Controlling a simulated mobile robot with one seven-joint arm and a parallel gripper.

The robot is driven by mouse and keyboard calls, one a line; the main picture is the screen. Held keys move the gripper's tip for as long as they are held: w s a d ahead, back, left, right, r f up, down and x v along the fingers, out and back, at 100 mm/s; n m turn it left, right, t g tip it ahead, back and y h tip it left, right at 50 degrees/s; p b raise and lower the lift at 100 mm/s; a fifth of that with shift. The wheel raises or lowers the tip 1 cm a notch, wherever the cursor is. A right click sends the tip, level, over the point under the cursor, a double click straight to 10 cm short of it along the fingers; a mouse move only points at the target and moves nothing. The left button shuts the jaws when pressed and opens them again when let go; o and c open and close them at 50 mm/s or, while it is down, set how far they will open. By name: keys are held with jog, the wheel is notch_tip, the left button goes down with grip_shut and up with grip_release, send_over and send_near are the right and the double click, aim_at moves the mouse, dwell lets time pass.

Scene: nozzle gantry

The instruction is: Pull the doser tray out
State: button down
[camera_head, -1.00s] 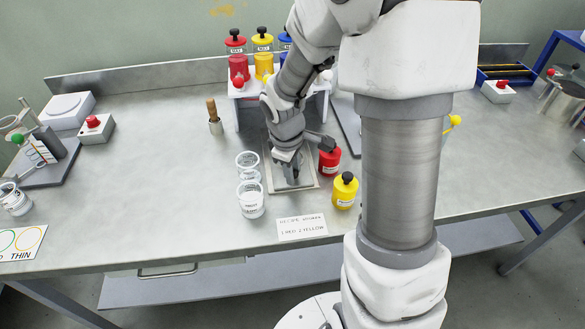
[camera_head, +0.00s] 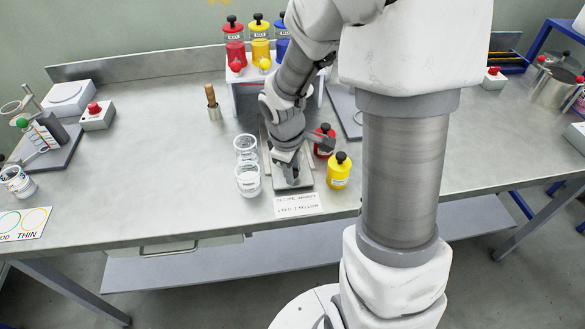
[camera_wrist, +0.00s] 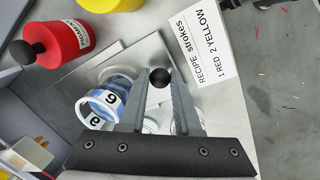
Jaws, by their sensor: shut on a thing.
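The doser tray (camera_head: 304,181) is a flat grey plate on the bench, its front end close to the recipe card. It also shows as a metal plate in the wrist view (camera_wrist: 136,57). My gripper (camera_head: 291,181) reaches down to the tray's front part. In the wrist view my gripper (camera_wrist: 160,82) is shut on a round black knob (camera_wrist: 160,77) between its fingertips. Clear cups with blue markings (camera_wrist: 100,105) show beside and behind the fingers, partly hidden. My arm hides much of the tray in the head view.
A red bottle (camera_head: 325,141) and a yellow bottle (camera_head: 339,171) stand close to the right of the tray. Two clear cups (camera_head: 248,179) stand to the left. The recipe card (camera_head: 298,205) lies in front.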

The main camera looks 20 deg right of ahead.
jog(key=c, duration=0.6)
grip_release()
jog(key=r+p, duration=0.1)
jog(key=r, duration=0.4)
jog(key=s+a+r+p, duration=0.1)
jog(key=r, duration=0.5)
jog(key=s+a+r+p, duration=0.1)
jog(key=r+p, duration=0.1)
jog(key=r, duration=0.4)
jog(key=shift+s+a, duration=0.15)
jog(key=shift+a, duration=0.05)
jog(key=shift+r, duration=0.1)
jog(key=s+r+m+t, duration=0.1)
jog(key=s+r+m, duration=0.1)
jog(key=s+m, duration=0.1)
jog(key=s+a+r+m+t+y, duration=0.1)
jog(key=s+r+m, duration=0.2)
jog(key=s, duration=0.3)
jog(key=s+a+r+m+t+p, duration=0.1)
jog(key=s+r+m+t, duration=0.1)
jog(key=s+r+m, duration=0.1)
jog(key=shift+s+r+y, duration=0.2)
jog(key=shift+s+y, duration=0.1)
jog(key=shift+s, duration=0.35)
